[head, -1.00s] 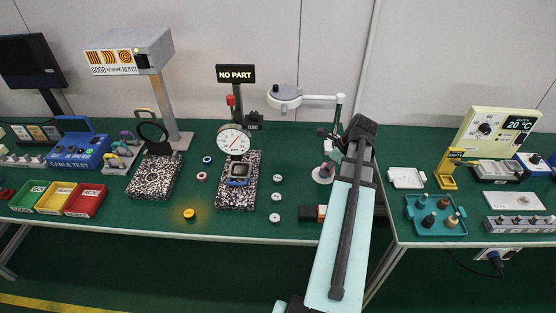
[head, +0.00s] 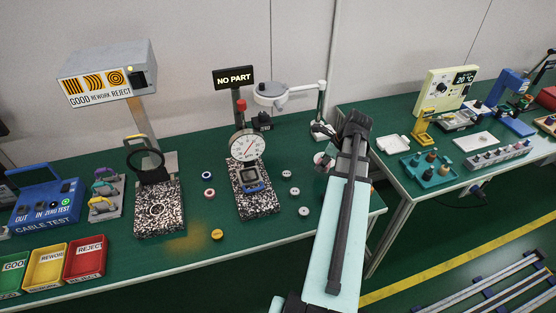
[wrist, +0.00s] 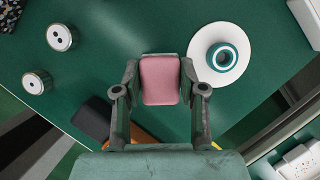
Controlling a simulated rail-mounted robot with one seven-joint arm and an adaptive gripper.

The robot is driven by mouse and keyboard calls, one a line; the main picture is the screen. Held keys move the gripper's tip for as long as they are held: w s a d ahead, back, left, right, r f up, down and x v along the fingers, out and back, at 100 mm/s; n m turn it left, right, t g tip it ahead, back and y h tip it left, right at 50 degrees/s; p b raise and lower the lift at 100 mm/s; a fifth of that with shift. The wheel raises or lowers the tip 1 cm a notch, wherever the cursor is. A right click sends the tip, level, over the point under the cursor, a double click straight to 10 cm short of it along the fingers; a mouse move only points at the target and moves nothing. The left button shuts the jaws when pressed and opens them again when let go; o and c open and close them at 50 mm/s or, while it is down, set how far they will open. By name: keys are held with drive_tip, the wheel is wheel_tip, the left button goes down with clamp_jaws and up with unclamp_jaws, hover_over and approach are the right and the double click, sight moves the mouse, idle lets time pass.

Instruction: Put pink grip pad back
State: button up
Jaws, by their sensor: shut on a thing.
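The pink grip pad (wrist: 160,80) is a rounded rectangular block. In the wrist view it sits between the two fingers of my gripper (wrist: 160,82), which are shut on it from its left and right sides. Below it I see the green bench top, but I cannot tell how high it is held. In the head view my arm reaches over the right end of the bench, and its dark wrist (head: 355,130) hides most of the gripper. A black block (wrist: 95,117) and part of an orange block lie behind the gripper in the wrist view, partly covered by it.
A white round disc (wrist: 203,74) with a teal ring (wrist: 222,56) is close right of the pad. Silver round parts (wrist: 59,37) lie to the left. A dial gauge (head: 249,146) on a speckled block and a jointed grey arm (head: 290,97) stand nearby. The bench edge is close.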

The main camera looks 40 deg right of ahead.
drive_tip(key=p, duration=0.4)
hover_over(276, 158)
drive_tip(key=s, duration=0.1)
drive_tip(key=shift+s+d, duration=0.2)
drive_tip(key=shift+a+f+p, duration=0.1)
drive_tip(key=shift+f+p, duration=0.2)
drive_tip(key=shift+f, duration=1.5)
drive_tip(key=shift+f, duration=0.1)
drive_tip(key=o, duration=1.1)
drive_tip(key=b+v, duration=0.1)
drive_tip(key=v, duration=1.1)
drive_tip(key=shift+b, duration=0.3)
drive_tip(key=shift+w, duration=0.1)
